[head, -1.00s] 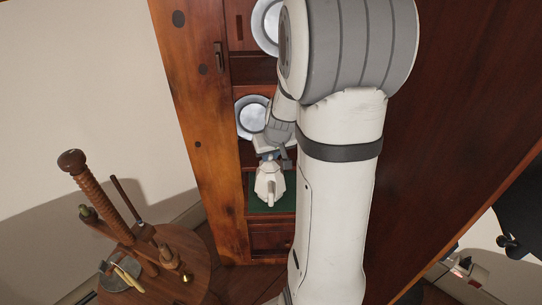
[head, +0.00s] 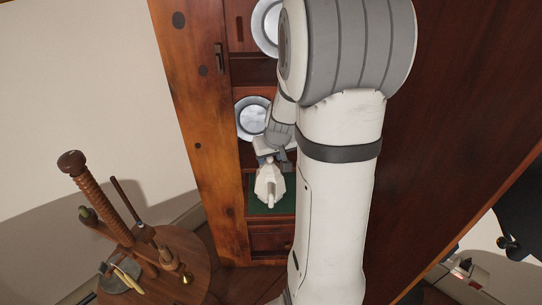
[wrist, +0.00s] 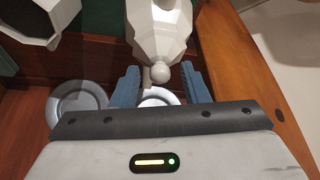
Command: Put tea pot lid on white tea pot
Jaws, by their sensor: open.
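The white tea pot (head: 269,190) stands on a green mat on the cabinet shelf in the head view. In the wrist view the faceted white pot (wrist: 155,25) fills the top centre. A round white knob (wrist: 161,73), apparently the tea pot lid's, sits at its top end. The lid seems to rest on the pot, but the seam is not clear. My gripper (wrist: 160,84) is open, its blue fingers on either side of the knob with gaps to both. In the head view my gripper (head: 268,160) is just above the pot, partly hidden by my arm.
A metal plate (head: 254,116) leans at the back of the shelf above the mat (head: 256,208). A dark object (wrist: 28,20) is close by the pot in the wrist view. The cabinet's side wall (head: 190,120) is left of the pot. A round wooden table (head: 190,252) stands front left.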

